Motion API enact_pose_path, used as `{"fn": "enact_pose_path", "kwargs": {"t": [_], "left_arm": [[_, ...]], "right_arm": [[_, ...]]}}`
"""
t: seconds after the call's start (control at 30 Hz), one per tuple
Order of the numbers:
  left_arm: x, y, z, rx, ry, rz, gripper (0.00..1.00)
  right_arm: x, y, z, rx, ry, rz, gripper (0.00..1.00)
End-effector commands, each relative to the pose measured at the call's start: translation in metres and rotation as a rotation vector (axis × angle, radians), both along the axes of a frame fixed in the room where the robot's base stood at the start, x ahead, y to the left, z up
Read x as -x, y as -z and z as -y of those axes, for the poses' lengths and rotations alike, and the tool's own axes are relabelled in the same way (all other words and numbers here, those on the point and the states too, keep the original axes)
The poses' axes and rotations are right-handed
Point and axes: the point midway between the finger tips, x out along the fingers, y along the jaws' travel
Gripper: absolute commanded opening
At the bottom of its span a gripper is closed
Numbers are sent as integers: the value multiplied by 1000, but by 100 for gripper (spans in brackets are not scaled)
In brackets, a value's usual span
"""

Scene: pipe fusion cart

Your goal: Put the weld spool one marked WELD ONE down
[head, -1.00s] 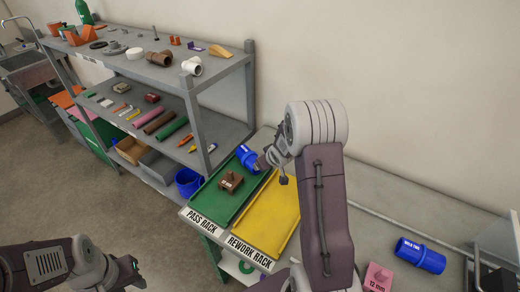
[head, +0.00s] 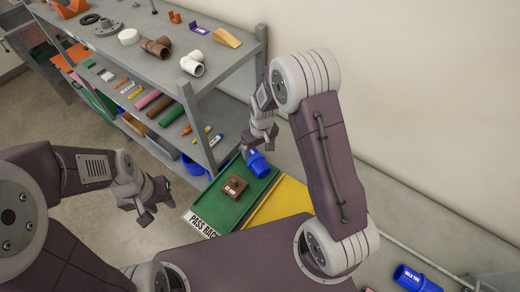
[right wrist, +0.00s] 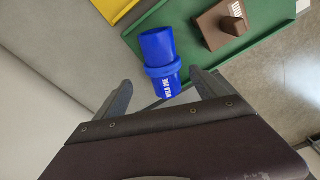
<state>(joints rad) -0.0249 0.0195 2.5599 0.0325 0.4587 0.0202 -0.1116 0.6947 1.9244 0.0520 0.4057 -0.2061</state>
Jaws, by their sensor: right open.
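The blue weld spool marked WELD ONE (head: 258,164) lies on the far part of the green pass rack tray (head: 222,212). In the right wrist view the spool (right wrist: 158,55) lies on its side, with its lettered end towards my gripper. My right gripper (head: 260,146) is open just beyond that end; in its wrist view the fingers (right wrist: 162,86) stand apart on either side of the lettered end, without visible contact. My left gripper (head: 154,204) hangs empty left of the tray, its fingers apart.
A brown block (head: 235,186) sits on the green tray near the spool. The yellow rework rack tray (head: 282,198) is beside it, partly hidden by my arm. Another blue spool (head: 415,279) lies at lower right. A grey shelf (head: 190,82) with pipes and fittings stands left.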

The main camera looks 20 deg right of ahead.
Motion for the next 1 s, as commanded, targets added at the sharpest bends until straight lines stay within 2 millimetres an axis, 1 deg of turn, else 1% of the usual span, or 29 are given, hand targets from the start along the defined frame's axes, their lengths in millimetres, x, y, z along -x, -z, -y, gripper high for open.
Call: {"fn": "enact_pose_path", "kwargs": {"t": [0.1,0.2,0.37,0.43,0.57,0.6,0.7,0.8,0.97,1.0], "left_arm": [[0,-8,0,0,0,0,36],[0,-11,0,0,0,0,36],[0,-12,0,0,0,0,36],[0,-17,0,0,0,0,36],[0,-29,0,0,0,0,36],[0,-30,0,0,0,0,36],[0,-31,0,0,0,0,36],[0,-31,0,0,0,0,36],[0,-30,0,0,0,0,36],[0,-30,0,0,0,0,36]], "right_arm": [[0,18,0,2,1,-7,82],[-3,31,-1,2,1,-3,82],[-5,37,-1,1,1,0,82],[-6,42,-1,1,1,-2,82],[-11,63,-4,2,1,-3,82],[-12,70,-4,2,1,-3,82],[-14,83,-4,2,1,0,82],[-15,87,-4,2,1,1,82],[-15,87,-5,1,1,2,82],[-15,87,-5,1,1,2,71]]}}
